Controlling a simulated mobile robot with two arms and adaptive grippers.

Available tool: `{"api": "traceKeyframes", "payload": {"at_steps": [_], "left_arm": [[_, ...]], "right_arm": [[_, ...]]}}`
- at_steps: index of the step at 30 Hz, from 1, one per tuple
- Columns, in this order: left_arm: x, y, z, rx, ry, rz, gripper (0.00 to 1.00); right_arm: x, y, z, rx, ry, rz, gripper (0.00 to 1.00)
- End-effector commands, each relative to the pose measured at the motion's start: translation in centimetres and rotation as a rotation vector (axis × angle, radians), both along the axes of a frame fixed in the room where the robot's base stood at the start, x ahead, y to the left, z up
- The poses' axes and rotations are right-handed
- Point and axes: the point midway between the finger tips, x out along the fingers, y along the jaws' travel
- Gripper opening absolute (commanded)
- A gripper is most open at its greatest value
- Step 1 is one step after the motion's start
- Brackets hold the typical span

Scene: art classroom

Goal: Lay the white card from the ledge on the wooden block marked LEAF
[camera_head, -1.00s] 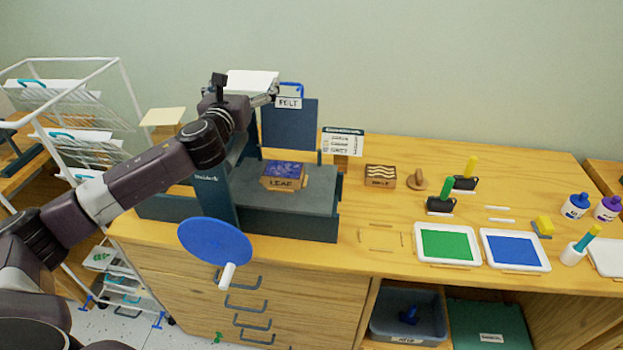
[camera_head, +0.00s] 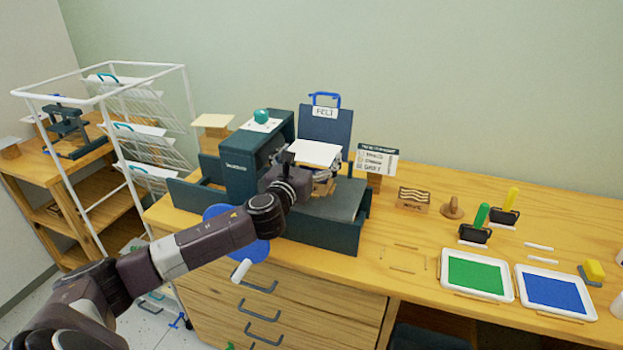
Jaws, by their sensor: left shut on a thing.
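The white card (camera_head: 316,152) is held roughly flat by my left gripper (camera_head: 325,168), which is shut on it. The card is above the grey bed of the dark press, with a visible gap below it. The wooden block marked LEAF (camera_head: 324,188) sits on the bed beneath the card and gripper. Only a small part of the block shows, and its marking is hidden. My right gripper is not in view.
The press (camera_head: 240,165) has a teal knob (camera_head: 261,115) on top and a blue wheel in front. A blue FELT board (camera_head: 326,128) stands behind. A wavy-patterned block (camera_head: 413,198), stamps and paint trays (camera_head: 478,275) lie to the right. A white wire rack (camera_head: 120,95) stands left.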

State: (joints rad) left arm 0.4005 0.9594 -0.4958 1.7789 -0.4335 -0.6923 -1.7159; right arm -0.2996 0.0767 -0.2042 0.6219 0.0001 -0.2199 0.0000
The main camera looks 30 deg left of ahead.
Motion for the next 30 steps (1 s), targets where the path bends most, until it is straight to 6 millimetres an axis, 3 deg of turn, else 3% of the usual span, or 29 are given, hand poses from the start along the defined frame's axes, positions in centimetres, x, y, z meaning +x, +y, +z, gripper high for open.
{"api": "traceKeyframes", "payload": {"at_steps": [1,4,13,28,29,30], "left_arm": [[0.0,0.0,-1.1,-0.001,0.003,0.001,0.8],[0.0,0.0,-1.9,0.0,0.0,0.0,0.8],[0.0,0.1,-5.8,0.0,0.002,0.002,0.8],[0.0,0.0,-6.8,0.001,0.0,0.0,0.8],[0.0,0.0,-6.6,0.001,-0.001,0.0,0.97],[0.0,0.0,-6.6,0.001,0.0,0.0,1.0]], "right_arm": [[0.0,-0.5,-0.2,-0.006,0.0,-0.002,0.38],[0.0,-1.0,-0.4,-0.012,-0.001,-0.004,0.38],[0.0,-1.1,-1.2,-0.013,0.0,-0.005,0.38],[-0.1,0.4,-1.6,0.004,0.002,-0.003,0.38],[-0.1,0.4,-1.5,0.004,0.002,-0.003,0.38],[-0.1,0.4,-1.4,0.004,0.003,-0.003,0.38]]}}
